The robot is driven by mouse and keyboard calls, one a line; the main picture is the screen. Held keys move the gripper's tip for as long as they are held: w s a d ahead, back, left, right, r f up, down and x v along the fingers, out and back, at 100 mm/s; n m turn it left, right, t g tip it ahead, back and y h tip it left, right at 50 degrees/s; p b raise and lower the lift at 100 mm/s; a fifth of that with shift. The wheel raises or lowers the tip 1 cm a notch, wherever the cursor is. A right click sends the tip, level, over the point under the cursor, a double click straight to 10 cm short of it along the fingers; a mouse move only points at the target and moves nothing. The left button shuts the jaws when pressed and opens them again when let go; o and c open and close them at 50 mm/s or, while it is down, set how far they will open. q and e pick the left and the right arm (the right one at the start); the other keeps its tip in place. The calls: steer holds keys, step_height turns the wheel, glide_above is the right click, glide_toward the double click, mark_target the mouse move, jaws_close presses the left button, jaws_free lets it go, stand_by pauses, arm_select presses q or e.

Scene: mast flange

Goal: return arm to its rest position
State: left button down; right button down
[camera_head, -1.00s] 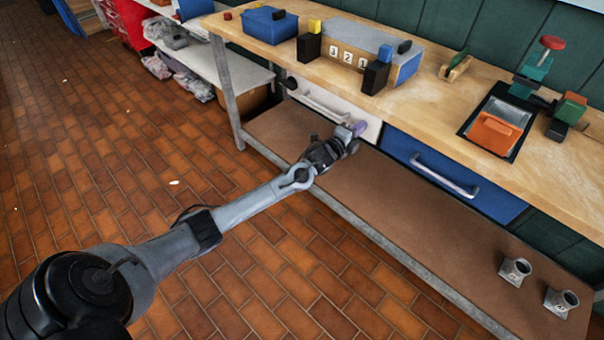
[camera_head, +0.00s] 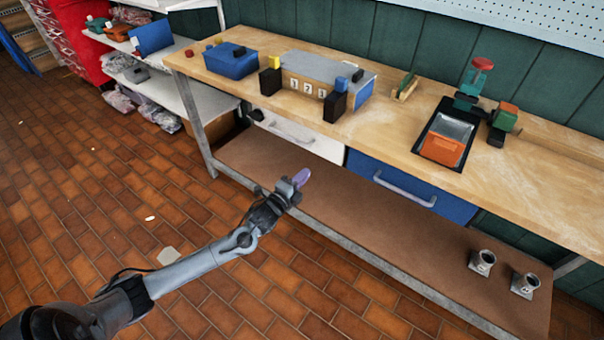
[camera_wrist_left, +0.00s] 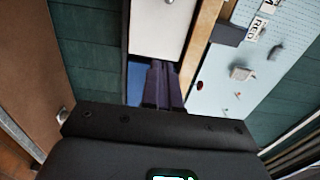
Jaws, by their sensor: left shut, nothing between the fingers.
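My left gripper (camera_head: 302,178) comes in from the lower left in the head view, its arm stretched toward the bench. Its purple fingers are together with nothing between them. It hangs in the air before the bench, and in the picture it overlaps the brown lower shelf (camera_head: 380,235). The fingers also show in the left wrist view (camera_wrist_left: 163,84), side by side and closed, with the white drawer (camera_wrist_left: 159,28) beyond them. My right gripper is in neither view.
The wooden bench (camera_head: 405,130) has a white drawer (camera_head: 322,145) and a blue drawer (camera_head: 410,187) under its top. Two grey cups (camera_head: 483,262) (camera_head: 525,284) sit on the lower shelf. The tiled floor at left is mostly clear.

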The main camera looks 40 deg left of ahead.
arm_select(q)
steer(key=s+d+n+g+h+p, duration=0.2)
steer(key=s+d+n+g+p, duration=0.35)
steer(key=s+d+p, duration=0.8)
steer(key=s+d+r+n+g+b, duration=0.1)
steer(key=s+d+r+n+g, duration=0.15)
steer(key=s, duration=0.45)
steer(key=s+d+r+n+g, duration=0.2)
steer(key=s+n+g, duration=0.1)
steer(key=s, duration=0.3)
steer(key=s+d+r+n+g+b, duration=0.1)
steer(key=s+d+r+n+g, duration=0.15)
steer(key=s, duration=0.45)
step_height(320, 180, up, 37)
steer(key=n+p, duration=0.1)
steer(key=p, duration=3.7)
steer(key=shift+w+a+g, duration=0.15)
steer(key=shift+g, duration=0.2)
